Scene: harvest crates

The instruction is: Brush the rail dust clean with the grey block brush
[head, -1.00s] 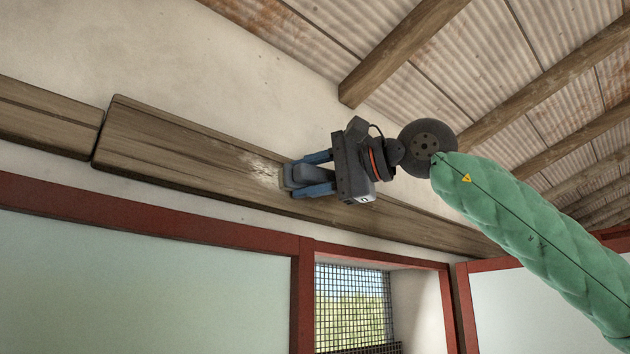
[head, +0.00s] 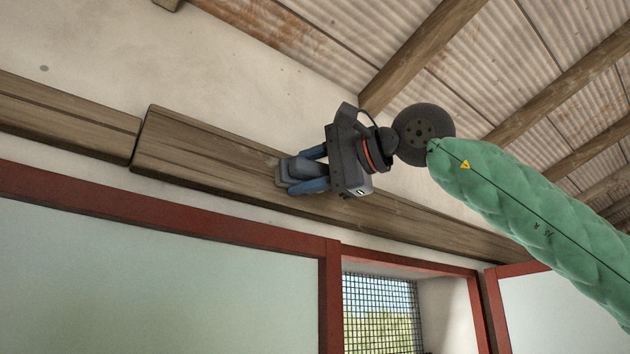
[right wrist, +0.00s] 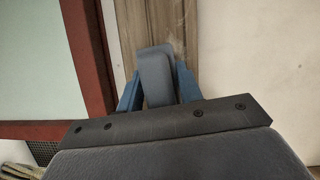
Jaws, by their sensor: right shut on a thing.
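The grey block brush (head: 292,168) is held between the blue fingers of my right gripper (head: 300,172), which is shut on it. The brush lies against the face of the wooden rail (head: 205,160) or very close to it; exact contact is hidden. In the right wrist view the brush (right wrist: 156,75) stands between the fingers in front of the rail (right wrist: 188,20). Faint pale rail dust (right wrist: 180,46) shows there just beside the brush. In the head view little dust shows around the brush; any beneath it is hidden. My left gripper is not in view.
The rail runs along a plaster wall (head: 240,80), with a gap to another board (head: 60,115) on the left. Below are a red frame (head: 150,208) and a mesh window (head: 382,310). Roof beams (head: 430,50) slope above right.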

